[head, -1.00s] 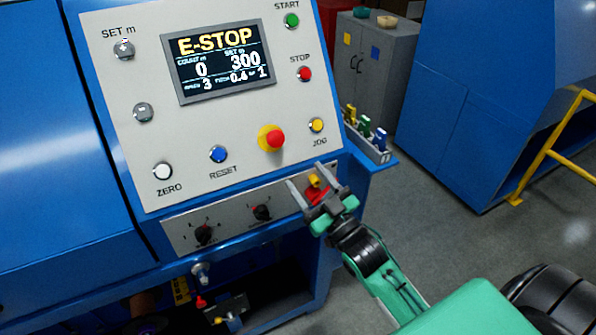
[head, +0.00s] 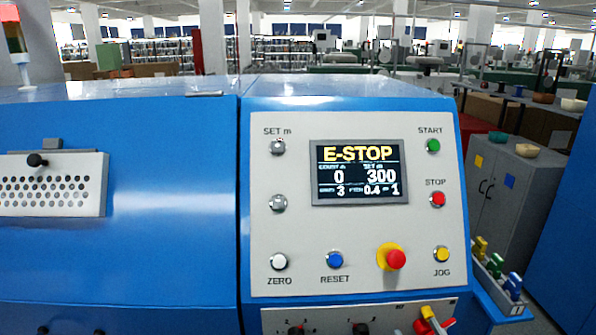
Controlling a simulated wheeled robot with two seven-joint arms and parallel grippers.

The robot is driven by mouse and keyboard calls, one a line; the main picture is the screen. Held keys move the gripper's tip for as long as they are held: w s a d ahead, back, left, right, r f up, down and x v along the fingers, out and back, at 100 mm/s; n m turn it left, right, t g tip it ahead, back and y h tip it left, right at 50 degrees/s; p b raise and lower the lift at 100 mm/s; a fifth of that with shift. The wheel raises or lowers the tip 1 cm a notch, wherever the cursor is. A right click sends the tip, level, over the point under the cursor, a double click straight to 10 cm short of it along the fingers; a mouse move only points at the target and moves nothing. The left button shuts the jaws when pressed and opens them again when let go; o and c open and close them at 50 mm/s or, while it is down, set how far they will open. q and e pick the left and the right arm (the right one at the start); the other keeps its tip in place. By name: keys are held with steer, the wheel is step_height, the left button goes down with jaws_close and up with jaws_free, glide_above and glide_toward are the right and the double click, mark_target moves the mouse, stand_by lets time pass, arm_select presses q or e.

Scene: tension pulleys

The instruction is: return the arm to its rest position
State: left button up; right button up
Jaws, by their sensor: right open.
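The blue machine's control panel (head: 300,230) faces me in the head view. Its screen (head: 360,190) reads E-STOP, with 0 and 300 below. The red emergency-stop button (head: 396,260) on its yellow collar is at the lower right of the panel. A red and yellow switch (head: 432,322) shows at the bottom edge, partly cut off. I can make out neither gripper nor arm in this view.
The blue machine body (head: 120,250) fills the left. A grey cabinet (head: 505,190) and a tray with colored parts (head: 497,275) stand at the right. Shelves and workbenches fill the hall behind.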

steer(key=s+a+f+m+g+h, duration=0.1)
steer(key=s+a+f+g+h, duration=0.1)
steer(key=s+f+g, duration=0.9)
steer(key=s+a+f+g, duration=0.1)
steer(key=s+f+g, duration=0.5)
steer(key=s, duration=0.4)
step_height(320, 180, down, 31)
steer(key=s, duration=0.2)
steer(key=s+d+f+g+h, duration=0.1)
steer(key=s+d+f, duration=0.2)
steer(key=s+f, duration=1.5)
step_height(320, 180, down, 2)
steer(key=shift+f+g, duration=0.15)
steer(key=shift+g, duration=0.15)
steer(key=shift+s+d+f, duration=0.15)
steer(key=shift+s, duration=0.3)
steer(key=shift+c, duration=0.4)
